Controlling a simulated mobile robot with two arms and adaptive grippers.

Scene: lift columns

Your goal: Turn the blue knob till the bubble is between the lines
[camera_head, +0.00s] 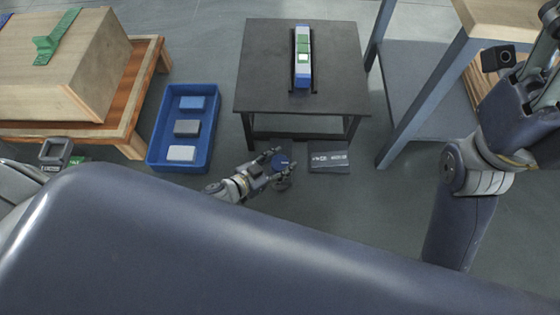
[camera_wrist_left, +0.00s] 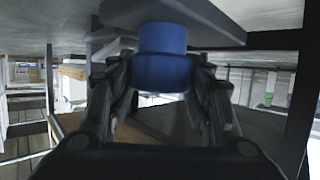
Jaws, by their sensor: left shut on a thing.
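The blue knob (camera_wrist_left: 163,60) sits under a dark plate in the left wrist view, between the two fingers of my left gripper (camera_wrist_left: 163,85). The fingers are shut on its sides. In the head view, the knob (camera_head: 281,160) shows as a small dark blue disc between the fingertips of my left gripper (camera_head: 279,163), low at the front of a dark table (camera_head: 262,60). A level (camera_head: 302,58) with blue ends and a green window lies on that table. The bubble and lines are too small to make out. My right arm is at the right edge; its fingers do not show clearly.
A blue bin (camera_head: 158,147) with several blocks stands left of the table. A dark labelled plate (camera_head: 329,158) lies right of the knob. A wooden crate (camera_head: 105,65) on a low stand is at far left. A grey-legged bench (camera_head: 430,80) stands at right.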

